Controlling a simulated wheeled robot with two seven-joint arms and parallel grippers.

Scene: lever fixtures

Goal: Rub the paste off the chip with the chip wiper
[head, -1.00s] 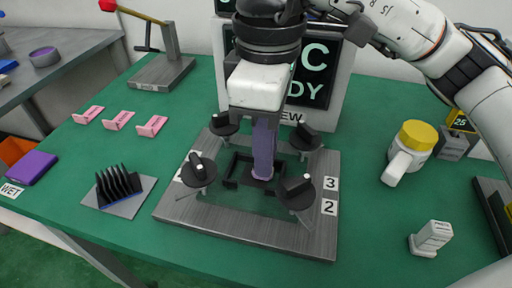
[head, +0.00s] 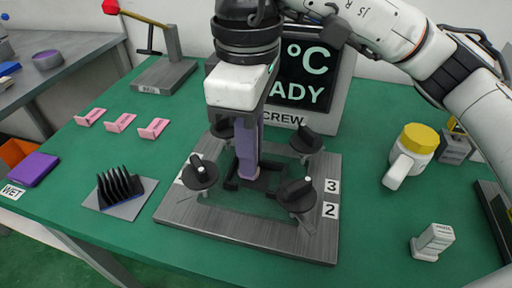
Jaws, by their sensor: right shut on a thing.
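My right gripper (head: 250,118) comes down from the top over the middle of the fixture plate (head: 240,236) and is shut on a purple upright bar, the chip wiper (head: 247,152). The wiper's lower end is inside the black socket frame (head: 230,185) at the plate's centre, and looks to be at or just above the surface there. The chip and any paste on it cannot be made out; the wiper and frame cover that spot. My left gripper is not in view.
Several black knobs (head: 200,175) stand around the frame. A display (head: 308,85) stands behind. A black finned part (head: 119,187) and pink pieces (head: 121,123) lie left. A yellow-lidded jar (head: 416,148) and a small white block (head: 433,240) are right. The green tabletop in front is clear.

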